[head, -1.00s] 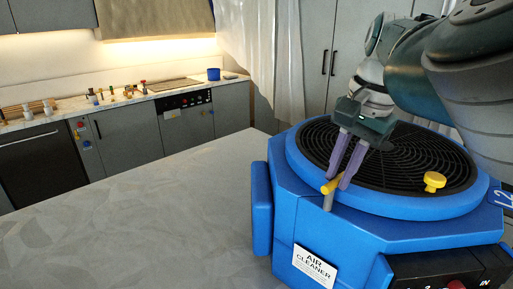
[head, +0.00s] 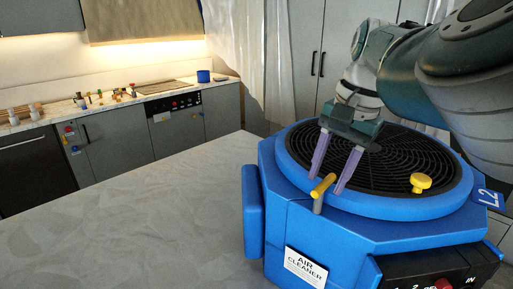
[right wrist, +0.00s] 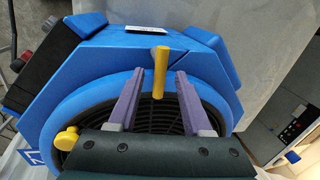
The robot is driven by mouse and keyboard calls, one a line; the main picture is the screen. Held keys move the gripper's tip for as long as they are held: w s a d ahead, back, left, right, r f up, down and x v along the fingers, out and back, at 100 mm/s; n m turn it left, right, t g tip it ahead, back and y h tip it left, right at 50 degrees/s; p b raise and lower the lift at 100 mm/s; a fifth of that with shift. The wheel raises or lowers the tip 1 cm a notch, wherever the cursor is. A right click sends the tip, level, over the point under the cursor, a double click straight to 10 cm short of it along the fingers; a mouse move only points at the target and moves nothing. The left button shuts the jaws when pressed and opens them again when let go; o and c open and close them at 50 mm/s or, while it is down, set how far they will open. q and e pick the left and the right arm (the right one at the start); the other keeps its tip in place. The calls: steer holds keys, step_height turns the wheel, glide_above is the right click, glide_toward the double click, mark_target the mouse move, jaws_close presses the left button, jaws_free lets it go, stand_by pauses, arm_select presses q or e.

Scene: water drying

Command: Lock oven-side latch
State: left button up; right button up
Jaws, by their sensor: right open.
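The blue air cleaner (head: 300,225) stands on the counter with a black round grille on top. Its near latch, a yellow bar on a grey post (head: 322,187), sits at the rim on the side towards the kitchen units. In the right wrist view the yellow bar (right wrist: 160,72) points away from the grille. My right gripper (head: 326,183) is open, its two purple fingers on either side of the bar with gaps in the right wrist view (right wrist: 159,76). A second yellow latch (head: 420,183) is on the right rim; it also shows in the wrist view (right wrist: 67,139). My left gripper is not in view.
The pale counter (head: 130,215) left of the cleaner is bare. A black control panel (head: 440,268) is on the cleaner's front right. Behind are kitchen units with a panelled appliance (head: 172,105) and a blue pot (head: 203,76).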

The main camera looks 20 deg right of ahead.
step_height(320, 180, up, 10)
steer(key=s+b, duration=0.1)
steer(key=b, duration=0.1)
steer(key=shift+s+d+f, duration=0.2)
steer(key=shift+s+d, duration=0.1)
steer(key=shift+d, duration=0.15)
